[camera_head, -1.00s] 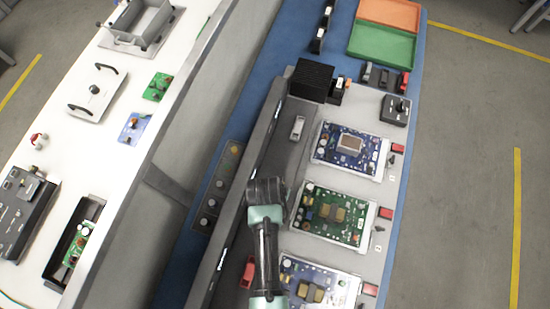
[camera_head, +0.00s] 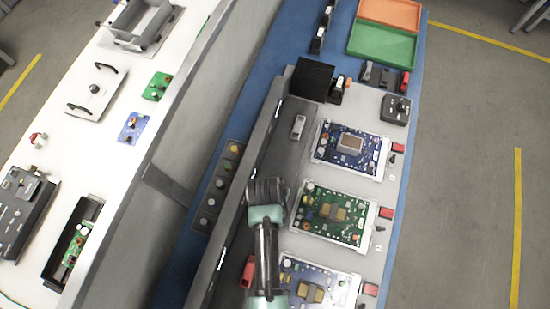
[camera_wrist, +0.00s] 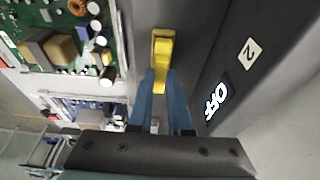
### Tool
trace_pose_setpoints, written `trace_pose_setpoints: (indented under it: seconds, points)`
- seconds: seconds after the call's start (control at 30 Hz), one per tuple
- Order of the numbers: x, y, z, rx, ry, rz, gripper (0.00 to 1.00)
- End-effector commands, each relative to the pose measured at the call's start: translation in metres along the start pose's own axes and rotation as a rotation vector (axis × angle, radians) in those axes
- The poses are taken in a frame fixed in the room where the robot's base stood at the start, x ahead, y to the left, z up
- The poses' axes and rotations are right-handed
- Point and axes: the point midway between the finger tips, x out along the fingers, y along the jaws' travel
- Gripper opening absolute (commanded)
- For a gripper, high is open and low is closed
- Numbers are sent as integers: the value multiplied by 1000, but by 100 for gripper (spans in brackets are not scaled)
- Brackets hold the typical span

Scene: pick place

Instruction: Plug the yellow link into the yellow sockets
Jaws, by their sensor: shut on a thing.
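In the wrist view the yellow link (camera_wrist: 163,48) is between the two blue fingers of my gripper (camera_wrist: 162,82), which is shut on it. The link reaches out past the fingertips over a dark grey surface. Whether it touches that surface I cannot tell. In the head view my wrist (camera_head: 266,192) is over the dark channel, left of the green circuit board, and hides the fingers and the link. I cannot make out the yellow sockets in either view; the link and fingers may cover them.
A green circuit board (camera_head: 330,213) lies right of my wrist; it also shows in the wrist view (camera_wrist: 66,37). A blue board (camera_head: 330,145) lies beyond it. A dark wall with an "OFF" display (camera_wrist: 216,101) and a "2" label (camera_wrist: 249,53) stands right of my fingers.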

Motion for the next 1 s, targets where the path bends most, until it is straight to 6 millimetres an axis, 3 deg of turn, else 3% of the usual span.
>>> trace_pose_setpoints:
  seconds: [0.47, 0.5, 0.63, 0.67, 0.87, 1.0]
  points:
    - [4, 0, 2, 0, -1, 0, 0]
    - [4, 0, 2, 0, -1, 0, 24]
    - [4, 0, 2, 0, -1, 0, 47]
    - [4, 0, 2, 0, -1, 0, 52]
    - [4, 0, 1, 0, -1, 0, 52]
    - [4, 0, 1, 0, -1, 0, 75]
